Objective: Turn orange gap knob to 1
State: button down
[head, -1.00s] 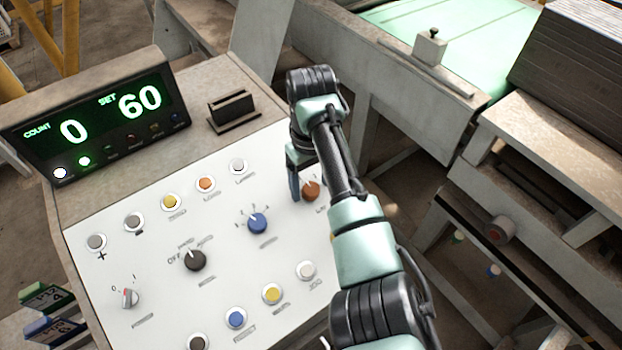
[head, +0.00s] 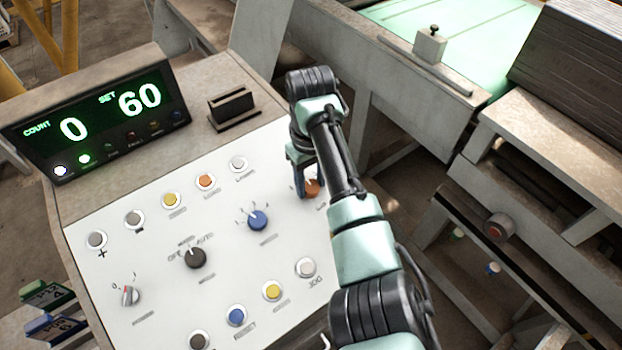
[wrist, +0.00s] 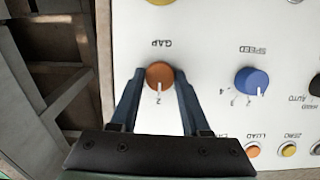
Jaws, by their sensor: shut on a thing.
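The orange gap knob (head: 313,189) is at the right edge of the white control panel (head: 215,275), partly hidden by my gripper in the head view. In the wrist view the orange gap knob (wrist: 160,73) sits under the upside-down label GAP. Its white pointer line faces down in the picture, toward the mark 2. My gripper (wrist: 159,80) is shut on the knob, with one blue finger on each side. In the head view my gripper (head: 303,186) reaches down to the panel from above. Other position marks around the knob are hidden or too small to read.
The blue speed knob (wrist: 251,81) is beside the gap knob, with clear panel between them. A black mode knob (head: 195,257) and several push buttons are farther off. The display (head: 95,115) reads count 0, set 60.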

jog(key=shift+a+n, duration=0.1)
jog(key=shift+n, duration=0.2)
jog(key=n+t+p, duration=0.1)
jog(key=n, duration=0.3)
jog(key=shift+s+r+h+p, duration=0.1)
jog(key=shift+h+p, duration=0.3)
jog(key=shift+a+n+t+p, duration=0.1)
jog(key=shift+n+t+p, duration=0.55)
jog(key=shift+n, duration=1.75)
jog(key=shift+h, duration=0.3)
jog(key=shift+c, duration=2)
grip_release()
jog(key=shift+s, duration=0.1)
jog(key=v, duration=1.3)
jog(key=shift+p, duration=0.45)
